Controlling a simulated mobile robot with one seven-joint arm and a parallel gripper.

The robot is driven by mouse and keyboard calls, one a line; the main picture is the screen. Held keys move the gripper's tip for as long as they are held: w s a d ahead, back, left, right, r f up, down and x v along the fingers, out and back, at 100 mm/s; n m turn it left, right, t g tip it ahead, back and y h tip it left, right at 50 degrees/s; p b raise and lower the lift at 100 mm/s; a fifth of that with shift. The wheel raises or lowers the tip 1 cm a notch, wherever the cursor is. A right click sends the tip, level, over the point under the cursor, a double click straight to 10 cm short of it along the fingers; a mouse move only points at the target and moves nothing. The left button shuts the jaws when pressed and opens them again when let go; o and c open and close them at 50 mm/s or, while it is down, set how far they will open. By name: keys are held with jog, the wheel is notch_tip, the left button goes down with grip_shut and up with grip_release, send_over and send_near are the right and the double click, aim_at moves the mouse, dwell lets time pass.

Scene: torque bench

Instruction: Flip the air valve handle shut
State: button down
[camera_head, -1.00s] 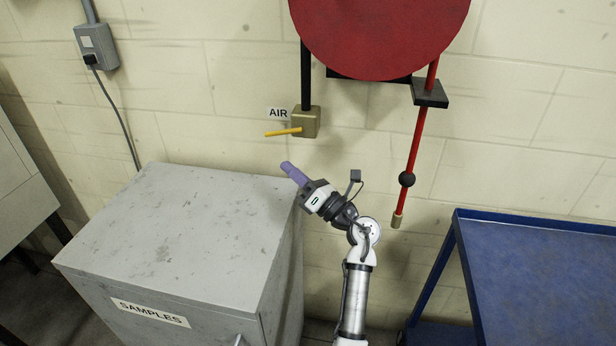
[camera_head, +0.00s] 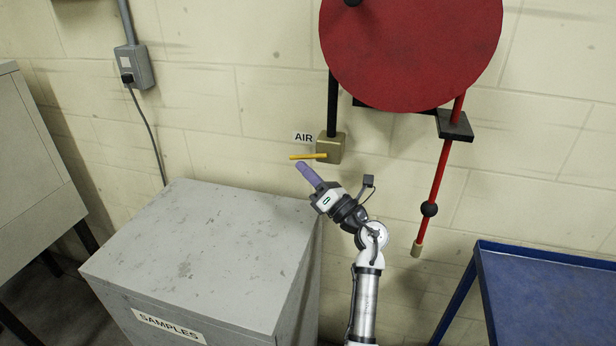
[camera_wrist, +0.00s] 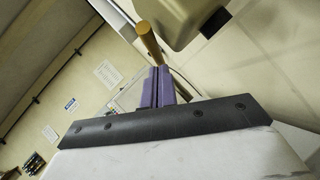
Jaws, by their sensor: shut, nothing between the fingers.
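The yellow air valve handle (camera_head: 308,156) sticks out to the left, close to level, from the brass valve block (camera_head: 330,148) under the AIR label (camera_head: 303,137). My gripper (camera_head: 299,166) is shut and empty, its purple fingers just below the handle's outer end in the head view. In the wrist view the handle (camera_wrist: 149,42) stands just beyond my purple fingertips (camera_wrist: 158,70), with the valve block (camera_wrist: 180,18) to its right. I cannot tell whether the fingertips touch the handle.
A grey SAMPLES cabinet (camera_head: 205,250) stands below and left of my gripper. A red hose reel (camera_head: 412,50) hangs above right, with a red hose (camera_head: 441,180) running down. A blue cart (camera_head: 550,300) stands at right.

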jog(key=shift+a+m+t+y+b, duration=0.3)
jog(key=shift+m+t+b, duration=0.25)
jog(key=shift+b, duration=0.7)
jog(key=shift+w+a+r+t, duration=0.1)
jog(key=shift+r+t, duration=0.15)
jog(key=shift+r, duration=0.25)
jog(key=shift+f, duration=0.1)
